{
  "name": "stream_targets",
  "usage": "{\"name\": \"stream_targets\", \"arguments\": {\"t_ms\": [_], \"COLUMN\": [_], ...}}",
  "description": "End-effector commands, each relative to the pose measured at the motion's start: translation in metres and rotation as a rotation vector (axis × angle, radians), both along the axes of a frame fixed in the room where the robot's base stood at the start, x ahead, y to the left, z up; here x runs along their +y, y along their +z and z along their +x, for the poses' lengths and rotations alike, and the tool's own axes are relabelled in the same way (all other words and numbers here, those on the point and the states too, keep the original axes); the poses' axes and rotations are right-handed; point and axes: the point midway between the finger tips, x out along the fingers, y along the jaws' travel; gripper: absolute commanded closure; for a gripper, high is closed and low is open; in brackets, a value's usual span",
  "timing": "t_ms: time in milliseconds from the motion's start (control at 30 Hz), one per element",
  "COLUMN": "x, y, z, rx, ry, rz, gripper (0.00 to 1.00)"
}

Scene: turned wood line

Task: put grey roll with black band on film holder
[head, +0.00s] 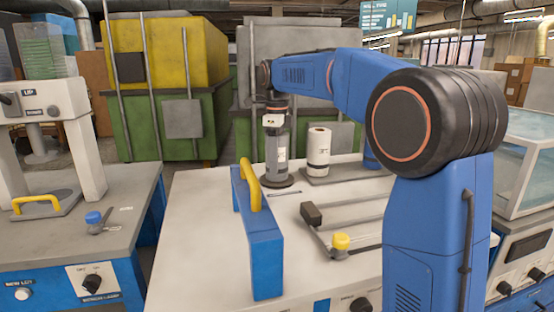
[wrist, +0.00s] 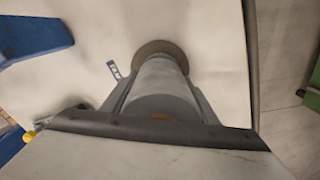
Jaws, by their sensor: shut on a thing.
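My gripper (head: 276,162) points straight down over the white worktop and is shut on a grey roll. In the wrist view the grey roll (wrist: 162,78) stands lengthwise between the two fingers, and a brown spot shows at its near end. Its black band cannot be made out. Right below the roll is a round, dark grey-brown disc (head: 277,183), which looks like the base of the film holder. The disc (wrist: 160,47) is wider than the roll and lines up with it in the wrist view. Whether the roll touches the disc is unclear.
A white roll (head: 318,148) with a dark band stands on a grey plate (head: 345,174) just right of my gripper. A blue block with a yellow handle (head: 258,235) stands in front, left. A yellow-knobbed lever (head: 341,241) is front right. Worktop left of the block is clear.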

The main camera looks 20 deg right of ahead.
Motion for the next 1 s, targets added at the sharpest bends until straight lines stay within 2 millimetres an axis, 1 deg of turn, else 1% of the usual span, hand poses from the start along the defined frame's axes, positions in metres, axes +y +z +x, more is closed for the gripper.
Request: {"name": "stream_targets", "arguments": {"t_ms": [33,67,100,133,433,567,667,1000], "x": [0.0,0.0,0.0,0.0,0.0,0.0,0.0,0.0], "y": [-0.001,-0.001,-0.001,-0.001,0.0,0.009,0.023,0.088], "z": [0.0,0.0,0.0,0.0,0.0,0.0,0.001,0.001], "rx": [0.0,0.0,0.0,0.0,0.0,-0.001,-0.002,-0.003], "ry": [0.0,0.0,0.0,0.0,0.0,0.0,0.0,0.0], "rz": [0.0,0.0,0.0,0.0,0.0,0.0,0.0,0.001], "gripper": [0.74,0.4,0.3,0.28,0.28,0.28,0.28,0.28]}}
